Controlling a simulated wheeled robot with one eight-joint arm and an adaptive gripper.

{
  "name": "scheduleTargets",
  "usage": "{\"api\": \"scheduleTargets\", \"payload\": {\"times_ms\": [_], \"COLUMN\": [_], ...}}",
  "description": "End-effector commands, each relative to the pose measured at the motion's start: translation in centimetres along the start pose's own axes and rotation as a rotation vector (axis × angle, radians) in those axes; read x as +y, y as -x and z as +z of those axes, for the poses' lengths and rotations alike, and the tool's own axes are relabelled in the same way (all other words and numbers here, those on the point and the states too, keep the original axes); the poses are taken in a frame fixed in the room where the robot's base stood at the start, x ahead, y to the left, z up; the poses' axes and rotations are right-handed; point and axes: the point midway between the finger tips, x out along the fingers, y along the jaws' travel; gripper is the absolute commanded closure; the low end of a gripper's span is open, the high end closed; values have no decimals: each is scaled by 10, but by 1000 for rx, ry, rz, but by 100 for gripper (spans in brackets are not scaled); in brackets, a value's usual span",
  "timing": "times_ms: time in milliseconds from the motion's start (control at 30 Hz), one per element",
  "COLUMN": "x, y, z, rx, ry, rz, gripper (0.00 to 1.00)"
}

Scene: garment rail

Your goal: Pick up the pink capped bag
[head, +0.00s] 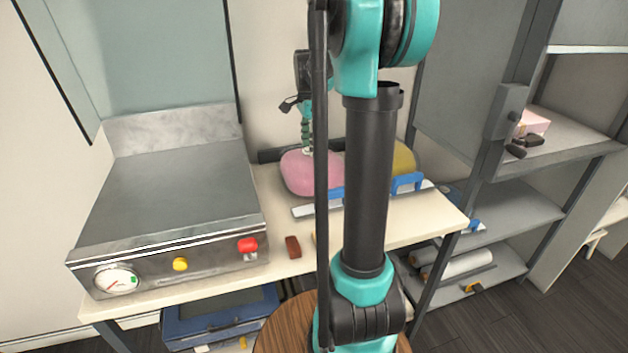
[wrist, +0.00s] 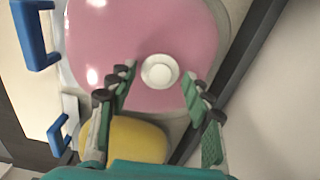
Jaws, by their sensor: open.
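The pink capped bag (head: 310,172) lies on the table beside the wall in the head view. It fills the upper middle of the wrist view (wrist: 105,45), with its round white cap (wrist: 159,71) facing the camera. My gripper (wrist: 160,85) is open, with its green fingers on either side of the cap. In the head view my gripper (head: 306,140) hangs down above the bag, close to the cap. I cannot tell whether the fingers touch the bag. My arm's dark tube hides part of the bag's right side.
A yellow bag (head: 403,160) lies to the right of the pink one, also seen in the wrist view (wrist: 122,140). Blue handles (head: 407,182) on a clear tray edge stand in front. A steel griddle (head: 175,190) is at left, grey shelves (head: 510,210) at right.

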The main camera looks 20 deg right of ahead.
Motion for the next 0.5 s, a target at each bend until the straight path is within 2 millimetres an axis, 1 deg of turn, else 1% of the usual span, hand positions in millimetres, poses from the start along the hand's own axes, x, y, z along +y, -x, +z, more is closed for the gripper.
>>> {"api": "scheduleTargets", "payload": {"times_ms": [100,500], "x": [0,0], "y": [0,0], "z": [0,0], "rx": [0,0], "ry": [0,0], "rz": [0,0], "gripper": [51,100]}}
